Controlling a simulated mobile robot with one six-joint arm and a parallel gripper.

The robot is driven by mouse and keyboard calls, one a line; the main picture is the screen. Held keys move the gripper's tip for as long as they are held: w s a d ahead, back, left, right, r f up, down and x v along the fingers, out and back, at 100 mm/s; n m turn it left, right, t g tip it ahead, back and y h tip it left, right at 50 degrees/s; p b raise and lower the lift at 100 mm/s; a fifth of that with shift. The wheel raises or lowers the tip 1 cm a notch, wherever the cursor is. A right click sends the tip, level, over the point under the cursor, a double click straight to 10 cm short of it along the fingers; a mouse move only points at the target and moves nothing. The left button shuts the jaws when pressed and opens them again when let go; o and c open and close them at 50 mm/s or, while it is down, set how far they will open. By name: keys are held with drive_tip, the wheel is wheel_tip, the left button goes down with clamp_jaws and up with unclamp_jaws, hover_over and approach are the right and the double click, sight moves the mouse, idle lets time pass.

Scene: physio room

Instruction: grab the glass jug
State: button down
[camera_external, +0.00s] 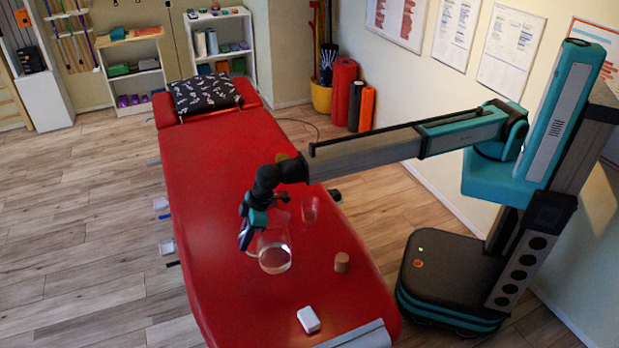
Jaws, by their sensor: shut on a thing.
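The glass jug (274,255) is clear and rounded, with a narrower neck and a pale base. It is over the red treatment table (215,165), towards its near half. My gripper (248,232) is at the jug's upper left side, shut on the jug. The fingers partly cover the jug's neck and left side. I cannot tell whether the jug's base touches the table.
A clear glass (309,210) stands behind the jug to the right. A brown cylinder (342,262) and a white box (308,319) are on the table nearer the camera. A patterned pillow (204,93) lies at the far end. The table's left part is clear.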

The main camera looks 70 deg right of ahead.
sight(245, 228)
drive_tip(key=shift+r, duration=0.15)
drive_tip(key=shift+w+r+b, duration=0.1)
drive_tip(key=shift+r+b, duration=0.55)
drive_tip(key=shift+r, duration=0.95)
drive_tip(key=s+d+r+b, duration=0.1)
drive_tip(key=s+d+b, duration=0.2)
drive_tip(key=s+d, duration=0.7)
drive_tip(key=shift+s+r+b, duration=0.25)
drive_tip(key=shift+s+b, duration=0.1)
drive_tip(key=shift+s, duration=0.7)
drive_tip(key=shift+s+d, duration=0.1)
drive_tip(key=shift+d, duration=0.05)
